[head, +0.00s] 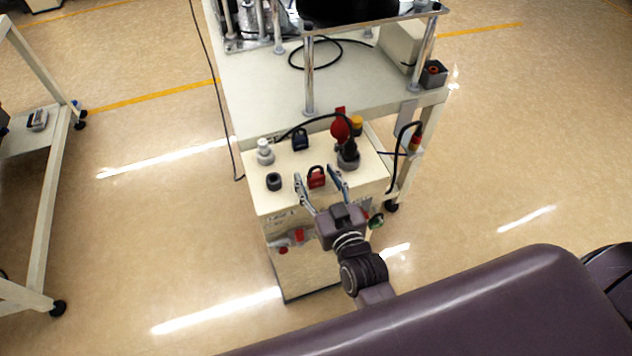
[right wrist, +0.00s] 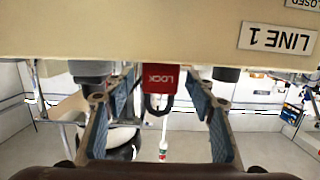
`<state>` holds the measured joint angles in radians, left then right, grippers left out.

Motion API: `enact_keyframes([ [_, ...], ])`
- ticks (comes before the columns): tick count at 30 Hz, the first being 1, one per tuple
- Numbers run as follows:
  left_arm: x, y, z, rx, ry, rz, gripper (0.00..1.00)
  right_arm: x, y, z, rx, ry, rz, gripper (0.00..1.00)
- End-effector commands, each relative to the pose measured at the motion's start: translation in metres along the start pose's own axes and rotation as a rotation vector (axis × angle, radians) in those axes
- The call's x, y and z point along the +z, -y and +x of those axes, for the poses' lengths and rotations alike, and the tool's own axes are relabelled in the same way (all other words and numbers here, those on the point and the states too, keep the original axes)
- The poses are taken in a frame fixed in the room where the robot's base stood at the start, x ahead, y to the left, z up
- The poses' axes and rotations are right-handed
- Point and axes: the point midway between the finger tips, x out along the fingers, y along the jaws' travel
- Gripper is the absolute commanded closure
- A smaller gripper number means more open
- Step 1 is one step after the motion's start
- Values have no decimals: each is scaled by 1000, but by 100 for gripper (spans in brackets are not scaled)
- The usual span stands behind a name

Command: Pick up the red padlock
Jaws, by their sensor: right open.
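The red padlock (head: 316,179) stands on the cream top of a small cabinet (head: 262,200), close to its front edge. In the right wrist view, which is upside down, the red padlock (right wrist: 160,79) shows its lettered face and dark shackle. My right gripper (head: 318,182) is open, with its fingers to either side of the padlock in the head view. In the right wrist view the two blue-padded fingers (right wrist: 158,95) are spread wide, with the padlock between them and apart from both. My left gripper is not in view.
On the cabinet top, a dark blue padlock (head: 300,140) stands behind, a black round cap (head: 274,181) and a pale knob (head: 265,153) to the left, and a black-handled fitting (head: 348,155) to the right. A larger table (head: 270,95) adjoins the back.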

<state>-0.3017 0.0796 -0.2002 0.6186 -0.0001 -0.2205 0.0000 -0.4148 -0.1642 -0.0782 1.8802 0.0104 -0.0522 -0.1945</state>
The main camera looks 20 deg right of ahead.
Motion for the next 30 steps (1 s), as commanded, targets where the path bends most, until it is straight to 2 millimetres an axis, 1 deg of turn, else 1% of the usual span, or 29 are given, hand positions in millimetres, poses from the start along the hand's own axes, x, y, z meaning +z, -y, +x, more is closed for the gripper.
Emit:
enact_keyframes([
  [1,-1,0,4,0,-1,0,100,1,0,4,0,-1,1,49],
  [3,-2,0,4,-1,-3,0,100,0,0,6,0,1,1,49],
  [9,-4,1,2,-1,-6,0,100,0,0,5,0,2,0,50],
  [22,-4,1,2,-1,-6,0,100,0,0,5,0,2,0,98],
  [23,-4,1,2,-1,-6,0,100,0,0,5,0,2,0,100],
  [30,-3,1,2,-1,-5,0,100,-1,0,5,0,1,0,100],
])
